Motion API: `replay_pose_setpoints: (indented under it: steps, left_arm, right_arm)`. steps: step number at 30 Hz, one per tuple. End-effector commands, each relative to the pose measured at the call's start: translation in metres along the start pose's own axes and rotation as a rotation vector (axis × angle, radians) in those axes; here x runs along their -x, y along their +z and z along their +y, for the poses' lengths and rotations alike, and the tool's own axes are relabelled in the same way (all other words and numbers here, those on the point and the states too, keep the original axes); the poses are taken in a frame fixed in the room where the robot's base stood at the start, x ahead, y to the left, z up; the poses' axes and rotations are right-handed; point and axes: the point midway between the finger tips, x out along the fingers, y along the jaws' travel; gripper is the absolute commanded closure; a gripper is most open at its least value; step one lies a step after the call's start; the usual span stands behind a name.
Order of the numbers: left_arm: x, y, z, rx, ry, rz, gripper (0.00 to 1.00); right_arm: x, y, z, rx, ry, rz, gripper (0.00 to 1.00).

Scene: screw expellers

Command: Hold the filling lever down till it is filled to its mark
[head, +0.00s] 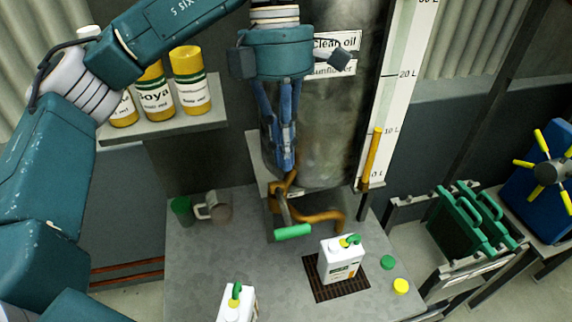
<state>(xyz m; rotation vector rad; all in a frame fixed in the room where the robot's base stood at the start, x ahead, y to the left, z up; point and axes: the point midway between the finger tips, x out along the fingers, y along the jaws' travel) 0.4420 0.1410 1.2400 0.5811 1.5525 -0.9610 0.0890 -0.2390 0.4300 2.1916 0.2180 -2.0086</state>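The filling lever has a green grip (293,232) on a metal stem, below a brass valve at the foot of the grey tank (330,125). A brass spout (322,216) curves to the right, above a white can (341,260) with a green handle or nozzle on top. The can stands upright on a dark grate (325,290). Its fill level and any mark on it cannot be made out. My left gripper (286,168) points down in front of the tank, its blue fingers together, just above the valve and above the green grip. Contact cannot be told. My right gripper is out of view.
A second white can (237,304) is at the bottom edge. A grey mug (217,207) and green cup (181,210) stand left. Green (388,262) and yellow (401,286) caps lie right. A scale (395,95) shows yellow near 10 L. Bottles (191,82) fill a shelf.

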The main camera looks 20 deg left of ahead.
Motion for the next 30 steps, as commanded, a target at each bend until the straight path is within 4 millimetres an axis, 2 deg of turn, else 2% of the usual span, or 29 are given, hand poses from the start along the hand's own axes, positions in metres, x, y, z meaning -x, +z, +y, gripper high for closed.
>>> replay_pose_setpoints:
  steps: [2, 5, 9, 15, 21, 30]
  left_arm:
    - [-0.014, -0.001, -0.001, 0.002, -0.002, 0.002, 1.00]
    - [-0.035, -0.001, -0.001, 0.001, -0.003, 0.003, 1.00]
    - [-0.065, -0.001, -0.001, 0.001, -0.004, 0.004, 1.00]
    - [-0.099, -0.001, -0.002, 0.001, -0.003, 0.002, 1.00]
    - [-0.117, 0.000, 0.000, 0.001, 0.000, -0.001, 1.00]
    - [-0.120, 0.000, 0.000, 0.001, 0.000, -0.001, 1.00]
  right_arm:
    - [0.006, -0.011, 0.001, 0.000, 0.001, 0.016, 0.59]
    - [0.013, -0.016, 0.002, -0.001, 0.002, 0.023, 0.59]
    - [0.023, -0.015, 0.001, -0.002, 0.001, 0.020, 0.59]
    - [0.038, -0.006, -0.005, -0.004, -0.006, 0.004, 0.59]
    - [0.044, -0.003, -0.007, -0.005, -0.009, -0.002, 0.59]
    - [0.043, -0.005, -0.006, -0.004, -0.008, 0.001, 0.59]
